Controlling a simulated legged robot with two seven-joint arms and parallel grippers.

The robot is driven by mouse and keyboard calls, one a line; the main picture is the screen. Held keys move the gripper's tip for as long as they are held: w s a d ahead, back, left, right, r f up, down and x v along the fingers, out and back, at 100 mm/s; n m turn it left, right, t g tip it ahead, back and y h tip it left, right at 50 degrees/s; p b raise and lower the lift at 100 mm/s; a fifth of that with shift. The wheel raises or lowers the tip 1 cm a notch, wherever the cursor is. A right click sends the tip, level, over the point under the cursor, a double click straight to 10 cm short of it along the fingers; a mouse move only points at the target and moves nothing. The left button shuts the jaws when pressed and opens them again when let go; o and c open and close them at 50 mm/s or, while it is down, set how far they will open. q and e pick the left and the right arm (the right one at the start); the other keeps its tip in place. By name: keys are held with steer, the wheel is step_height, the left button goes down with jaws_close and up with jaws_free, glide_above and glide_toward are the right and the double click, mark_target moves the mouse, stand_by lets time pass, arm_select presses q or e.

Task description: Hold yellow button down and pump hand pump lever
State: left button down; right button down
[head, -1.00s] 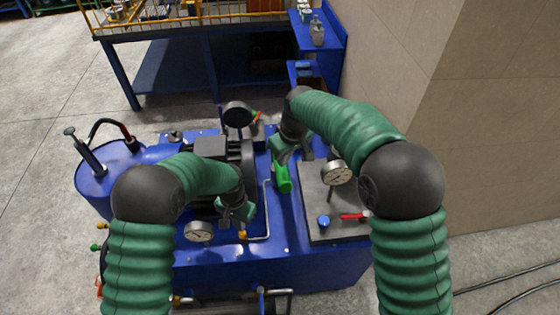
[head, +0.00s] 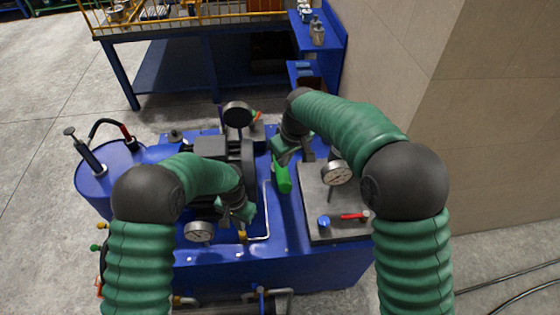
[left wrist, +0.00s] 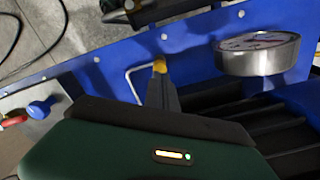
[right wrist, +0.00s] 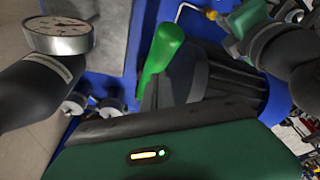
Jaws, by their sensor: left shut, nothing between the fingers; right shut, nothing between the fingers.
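The yellow button (head: 243,238) sits at the front of the blue machine top, at the end of a bent metal pipe. It also shows in the left wrist view (left wrist: 160,65). My left gripper (head: 246,220) is shut and empty, its tips at the button and seemingly touching it; whether it is pressed down I cannot tell. The green hand pump lever (head: 281,176) stands right of the pipe and shows in the right wrist view (right wrist: 163,48). My right gripper (head: 290,152) is shut and empty right beside the lever; contact is unclear.
A gauge (head: 199,232) stands left of the button. Another gauge (head: 336,173) rises over the grey plate (head: 318,190), which carries a blue knob (head: 323,222) and a red-handled valve (head: 352,216). A black motor (head: 211,147) is behind my left arm. A wall is at right.

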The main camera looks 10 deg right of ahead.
arm_select(q)
steer(key=shift+f, duration=2.1)
arm_select(e)
steer(key=shift+s, duration=0.1)
steer(key=shift+f, duration=0.1)
